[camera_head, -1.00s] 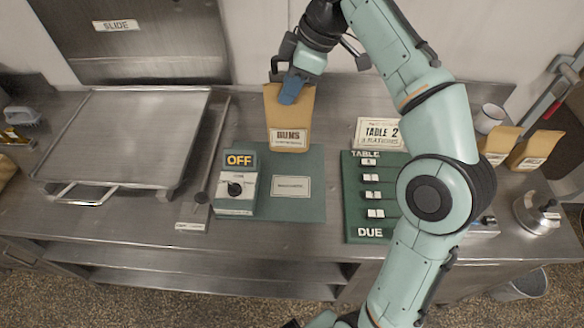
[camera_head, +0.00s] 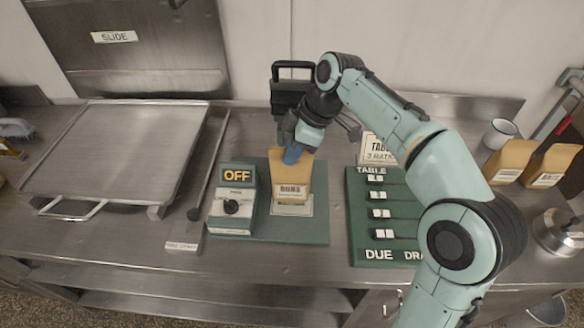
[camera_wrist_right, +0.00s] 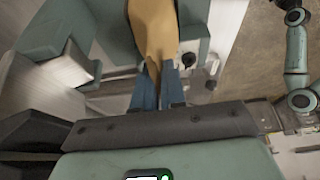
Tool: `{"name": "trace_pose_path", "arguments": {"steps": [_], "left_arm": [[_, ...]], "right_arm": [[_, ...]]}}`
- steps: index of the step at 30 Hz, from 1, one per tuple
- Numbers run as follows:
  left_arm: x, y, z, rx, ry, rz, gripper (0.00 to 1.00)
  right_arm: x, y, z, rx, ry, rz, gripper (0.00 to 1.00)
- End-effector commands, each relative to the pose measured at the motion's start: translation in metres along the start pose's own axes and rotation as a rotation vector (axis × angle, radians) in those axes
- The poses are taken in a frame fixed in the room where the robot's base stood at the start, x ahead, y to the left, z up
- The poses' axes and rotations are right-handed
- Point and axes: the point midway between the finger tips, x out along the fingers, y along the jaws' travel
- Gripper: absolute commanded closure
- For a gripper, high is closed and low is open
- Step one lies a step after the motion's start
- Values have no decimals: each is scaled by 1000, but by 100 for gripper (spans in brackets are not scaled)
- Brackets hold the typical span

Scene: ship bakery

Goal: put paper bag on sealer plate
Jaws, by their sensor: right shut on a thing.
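The brown paper bag (camera_head: 291,172) with a BUNS label is upright over the green sealer plate (camera_head: 305,232), and its lower edge overlaps the plate's pale centre label. I cannot tell whether its base touches the plate. My right gripper (camera_head: 292,153) is shut on the bag's top edge. In the right wrist view the bag (camera_wrist_right: 155,30) runs away from between the blue fingertips of my right gripper (camera_wrist_right: 158,92). My left gripper does not show.
A black-handled part (camera_head: 290,88) stands behind the plate. A green TABLE/DUE board (camera_head: 362,243) is just right of it. Two more paper bags (camera_head: 548,165) and a mug (camera_head: 499,133) are further right. A metal tray (camera_head: 122,150) lies left, with a long bar (camera_head: 204,185) beside it.

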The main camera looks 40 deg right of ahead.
Motion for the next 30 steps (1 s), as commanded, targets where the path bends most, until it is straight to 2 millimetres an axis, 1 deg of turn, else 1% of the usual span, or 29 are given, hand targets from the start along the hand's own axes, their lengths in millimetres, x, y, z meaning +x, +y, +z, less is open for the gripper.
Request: {"name": "trace_pose_path", "arguments": {"steps": [6, 9, 19, 21, 22, 30], "left_arm": [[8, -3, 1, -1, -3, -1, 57], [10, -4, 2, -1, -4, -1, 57], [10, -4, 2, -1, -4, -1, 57], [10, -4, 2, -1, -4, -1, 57], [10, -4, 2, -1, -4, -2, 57], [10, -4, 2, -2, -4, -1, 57]], "right_arm": [[29, -1, 12, 2, -1, -3, 100], [38, -1, 16, 1, 0, -1, 100], [40, -1, 16, 0, 1, 0, 100], [40, -1, 17, 0, 0, 0, 73], [40, -1, 17, 0, 0, 0, 64], [40, -1, 16, 1, 0, 0, 64]]}}
